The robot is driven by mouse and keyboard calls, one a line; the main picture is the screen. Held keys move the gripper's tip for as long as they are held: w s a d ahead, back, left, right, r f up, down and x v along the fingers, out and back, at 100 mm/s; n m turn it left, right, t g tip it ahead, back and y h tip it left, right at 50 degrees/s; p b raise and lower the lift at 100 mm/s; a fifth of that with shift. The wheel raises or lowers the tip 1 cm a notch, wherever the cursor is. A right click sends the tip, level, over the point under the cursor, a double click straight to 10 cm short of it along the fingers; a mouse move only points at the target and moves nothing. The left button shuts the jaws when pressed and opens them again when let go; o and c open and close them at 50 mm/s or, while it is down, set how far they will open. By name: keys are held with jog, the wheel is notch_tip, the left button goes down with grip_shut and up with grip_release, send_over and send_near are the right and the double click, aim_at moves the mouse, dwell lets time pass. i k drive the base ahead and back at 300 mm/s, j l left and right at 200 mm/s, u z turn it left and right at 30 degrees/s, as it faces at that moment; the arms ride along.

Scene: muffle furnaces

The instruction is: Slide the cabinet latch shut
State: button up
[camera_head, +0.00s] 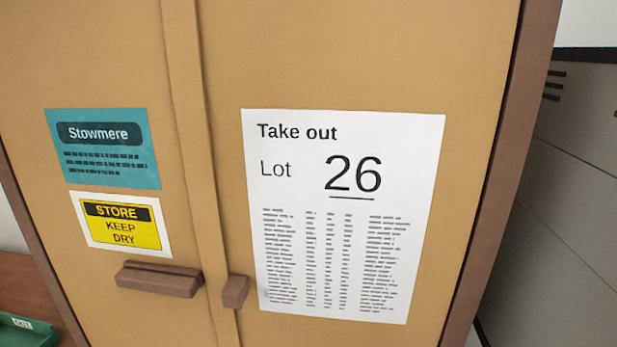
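A tan cabinet (300,60) with brown side edges fills most of the head view. A long brown latch bar (158,279) sits low on its left door, left of the raised strip between the doors. A small brown block (235,291) sits on the right door just right of that strip. A gap showing the strip lies between the bar's right end and the block; the two are apart. My gripper is not in view.
The doors carry a teal Stowmere label (103,180), a yellow KEEP DRY sign (122,225) and a white Lot 26 sheet (340,215). A green tray (22,330) is at the lower left on a brown surface (25,295). A grey vented unit (570,180) stands at the right.

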aim_at(183, 287)
jog(key=u, duration=1.55)
jog(key=j+z, duration=0.15)
jog(key=z, duration=0.3)
jog(key=i, duration=0.05)
